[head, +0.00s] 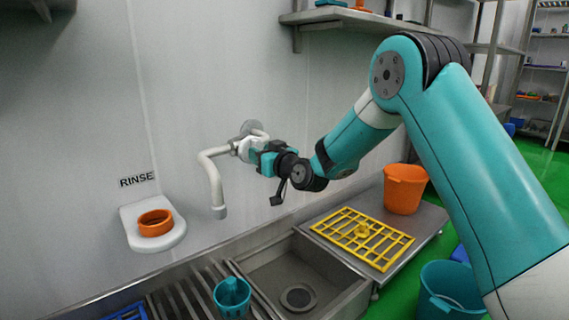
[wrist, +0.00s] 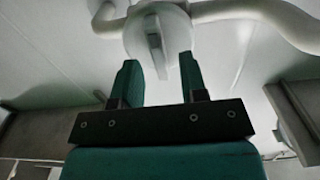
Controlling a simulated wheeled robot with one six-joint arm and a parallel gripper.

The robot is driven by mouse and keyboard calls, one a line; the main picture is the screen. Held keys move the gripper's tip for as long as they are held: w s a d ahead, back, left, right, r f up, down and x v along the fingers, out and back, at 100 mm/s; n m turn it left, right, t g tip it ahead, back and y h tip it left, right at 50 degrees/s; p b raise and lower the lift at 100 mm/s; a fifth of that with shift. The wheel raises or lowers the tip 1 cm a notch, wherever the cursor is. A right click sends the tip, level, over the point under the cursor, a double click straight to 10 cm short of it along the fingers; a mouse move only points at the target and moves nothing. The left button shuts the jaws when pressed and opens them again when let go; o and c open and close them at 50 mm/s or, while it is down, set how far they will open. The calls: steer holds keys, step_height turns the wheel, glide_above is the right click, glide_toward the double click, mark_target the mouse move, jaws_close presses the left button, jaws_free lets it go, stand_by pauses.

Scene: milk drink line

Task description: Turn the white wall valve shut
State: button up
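The white wall valve (head: 247,147) sits on the wall above the sink, with a curved white spout pipe (head: 213,180) running left and down from it. In the wrist view the valve's round white body (wrist: 137,38) carries a flat grey-white handle (wrist: 155,48) that stands nearly upright, tilted slightly. My gripper (wrist: 160,65) is open, its two teal fingers apart with the handle between and just beyond their tips. A gap shows on each side of the handle. In the head view my gripper (head: 257,158) is right at the valve and partly hides it.
Below are a steel sink (head: 330,291), a teal cup (head: 232,297) and a yellow rack (head: 362,236). An orange bucket (head: 404,189) stands on the counter at right. A white wall holder (head: 140,243) with an orange ring (head: 155,222) is at left. A shelf (head: 340,18) hangs above.

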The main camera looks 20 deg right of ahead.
steer(key=b+v, duration=0.3)
steer(key=v, duration=1.3)
steer(key=shift+a+r, duration=0.1)
steer(key=s+a+r+n+g+y+p, duration=0.25)
steer(key=s+a+r+g+p, duration=0.2)
steer(key=s+a, duration=0.25)
steer(key=s+a+r+n+g+y+p, duration=0.2)
steer(key=s+a+r+n+g+p, duration=0.15)
steer(key=s+a+g, duration=0.3)
steer(key=s+d+r+m+g+h+p, duration=0.1)
steer(key=s+r+g+h+p, duration=0.2)
steer(key=s, duration=0.6)
steer(key=s+d+r+m+g+h+p, duration=0.1)
steer(key=s+d+g+h+p, duration=0.15)
steer(key=s+p, duration=0.4)
step_height(320, 180, up, 37)
steer(key=s+p, duration=0.1)
steer(key=p, duration=3.4)
steer(key=shift+s+a+g, duration=0.35)
steer(key=shift+s+a, duration=0.05)
steer(key=shift+a, duration=0.05)
